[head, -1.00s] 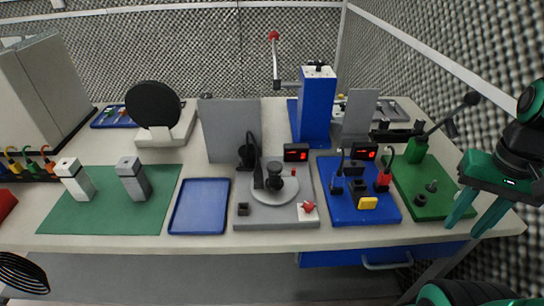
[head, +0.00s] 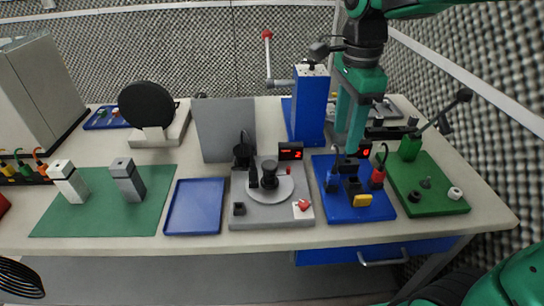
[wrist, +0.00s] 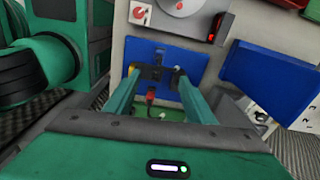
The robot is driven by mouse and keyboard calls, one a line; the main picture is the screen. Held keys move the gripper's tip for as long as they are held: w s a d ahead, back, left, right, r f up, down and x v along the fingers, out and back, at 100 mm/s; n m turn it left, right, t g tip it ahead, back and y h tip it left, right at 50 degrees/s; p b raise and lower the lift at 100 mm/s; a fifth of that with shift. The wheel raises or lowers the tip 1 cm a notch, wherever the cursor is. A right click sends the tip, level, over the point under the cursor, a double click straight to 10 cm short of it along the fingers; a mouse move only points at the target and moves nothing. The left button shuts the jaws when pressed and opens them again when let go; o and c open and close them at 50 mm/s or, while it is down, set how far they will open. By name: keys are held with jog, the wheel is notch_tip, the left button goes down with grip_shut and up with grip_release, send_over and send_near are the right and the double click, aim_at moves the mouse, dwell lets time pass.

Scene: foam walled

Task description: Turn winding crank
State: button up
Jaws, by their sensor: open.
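The winding crank (head: 268,62) is a thin grey arm with a red knob (head: 267,35) at its top. It stands upright, joined by a grey shaft to the upper left of the blue tower (head: 311,112). My gripper (head: 348,150) is open and empty, pointing down right of the tower, in front of it and apart from the crank. In the wrist view, my two spread fingers (wrist: 157,72) hang over a blue board (wrist: 168,68) with dark fittings. A blue block at right there (wrist: 265,78) looks like the tower; the crank is not visible in that view.
Below my fingers is the blue board with cables (head: 350,205). A green board (head: 430,190) lies right, a grey turntable station (head: 285,212) left. A grey upright panel (head: 225,130) stands left of the tower. The blue tray (head: 194,207) is empty.

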aim_at(270, 164)
jog(key=w+a+r+m, duration=0.2)
jog(key=a+m, duration=0.3)
jog(key=a, duration=1.1)
jog(key=f, duration=1)
jog(key=shift+a+f, duration=0.2)
jog(key=shift+f, duration=0.05)
jog(key=c, duration=1)
jog(key=shift+d, duration=0.25)
jog(key=shift+a, duration=0.15)
jog(key=shift+c, duration=0.3)
